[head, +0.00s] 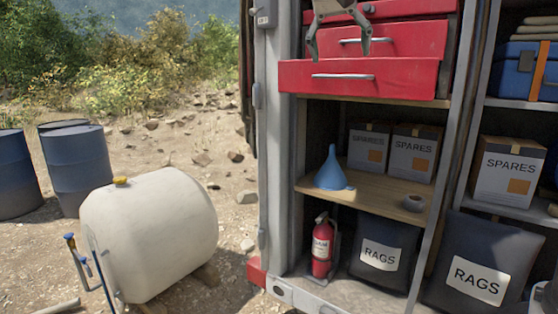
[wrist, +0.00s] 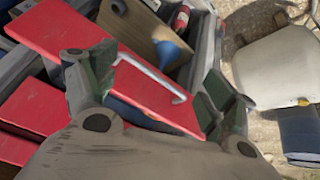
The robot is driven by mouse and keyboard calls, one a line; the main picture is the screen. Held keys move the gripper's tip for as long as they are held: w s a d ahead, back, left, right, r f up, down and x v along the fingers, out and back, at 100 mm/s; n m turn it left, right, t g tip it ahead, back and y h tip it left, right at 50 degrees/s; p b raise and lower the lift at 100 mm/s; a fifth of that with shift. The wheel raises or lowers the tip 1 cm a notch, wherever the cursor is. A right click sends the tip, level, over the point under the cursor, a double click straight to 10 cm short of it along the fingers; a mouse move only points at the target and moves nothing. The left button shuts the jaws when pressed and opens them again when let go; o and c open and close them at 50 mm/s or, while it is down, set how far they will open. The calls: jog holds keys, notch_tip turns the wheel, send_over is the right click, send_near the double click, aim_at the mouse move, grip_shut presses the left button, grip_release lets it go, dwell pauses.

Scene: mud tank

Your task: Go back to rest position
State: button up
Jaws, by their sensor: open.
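My gripper (head: 338,45) is open and empty at the top of the head view, in front of the red drawers. The lowest red drawer (head: 400,84) sticks out furthest, and its silver handle (head: 342,76) is below my fingers. In the wrist view, the fingers of my gripper (wrist: 155,90) are spread apart. The red drawer (wrist: 65,45) and its silver handle (wrist: 150,75) show between and beyond them. I cannot tell from these views how far the fingers are from the drawer.
A blue funnel (head: 332,172) stands on the wooden shelf (head: 375,190) near SPARES boxes (head: 412,152). Below are a fire extinguisher (head: 322,248) and a RAGS bag (head: 383,252). A cream tank (head: 150,235) and blue barrels (head: 75,165) stand left on open dirt. The cabinet's grey post (head: 268,150) edges the shelves.

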jog(key=s+d+f+n+g+y, duration=0.1)
jog(key=s+d+f+n, duration=0.2)
jog(key=f, duration=0.5)
jog(key=s+d+f+n+y, duration=0.2)
jog(key=s+d+f+n, duration=0.15)
jog(key=f, duration=0.45)
jog(key=s+d+f+m, duration=0.4)
jog(key=s+d+f, duration=0.9)
jog(key=s+d, duration=0.4)
jog(key=shift+s+f, duration=0.15)
jog(key=shift+f, duration=0.2)
